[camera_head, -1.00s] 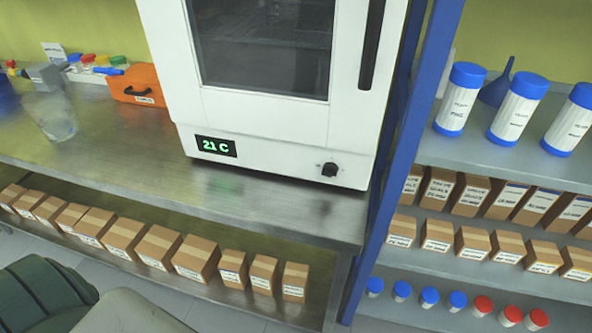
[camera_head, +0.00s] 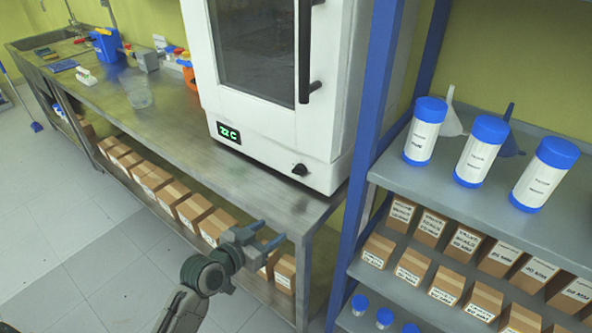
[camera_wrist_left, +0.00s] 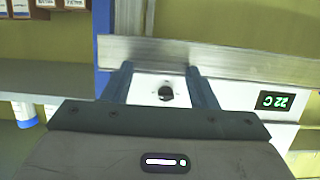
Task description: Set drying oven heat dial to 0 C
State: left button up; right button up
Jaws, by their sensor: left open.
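The drying oven (camera_head: 262,125) is a white box with a dark window, standing on the metal bench. Its green display (camera_head: 229,132) reads 22 C. The black heat dial (camera_head: 300,169) sits at the lower right of its front. My left gripper (camera_head: 272,232) is open and empty, in front of the bench edge, below and apart from the dial. In the left wrist view the picture is upside down; the dial (camera_wrist_left: 166,92) shows between the two fingers, beyond them, with the display (camera_wrist_left: 276,101) to the right. My right gripper is not in view.
The metal bench (camera_head: 185,150) has its front edge close to my left gripper. Cardboard boxes (camera_head: 190,210) line the shelf below. A blue post (camera_head: 372,130) and a shelf (camera_head: 450,195) with blue-capped bottles stand at the right.

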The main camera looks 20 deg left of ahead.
aim_at(296, 173)
pick_arm(q)
jog(key=w+r+t, duration=0.1)
jog(key=r, duration=0.1)
jog(key=w+r+t, duration=0.1)
jog(key=w+r, duration=0.1)
jog(key=r, duration=0.1)
jog(key=w+a+r+t+h, duration=0.1)
jog(key=w+r, duration=0.1)
jog(key=r, duration=0.1)
jog(key=p+x, duration=0.2)
jog(key=x, duration=0.7)
jog(key=shift+w+d, duration=0.1)
jog(key=shift+d, duration=0.15)
jog(key=shift+w+d+p, duration=0.1)
jog(key=shift+w+p, duration=0.2)
jog(key=shift+c, duration=0.2)
jog(key=c, duration=0.9)
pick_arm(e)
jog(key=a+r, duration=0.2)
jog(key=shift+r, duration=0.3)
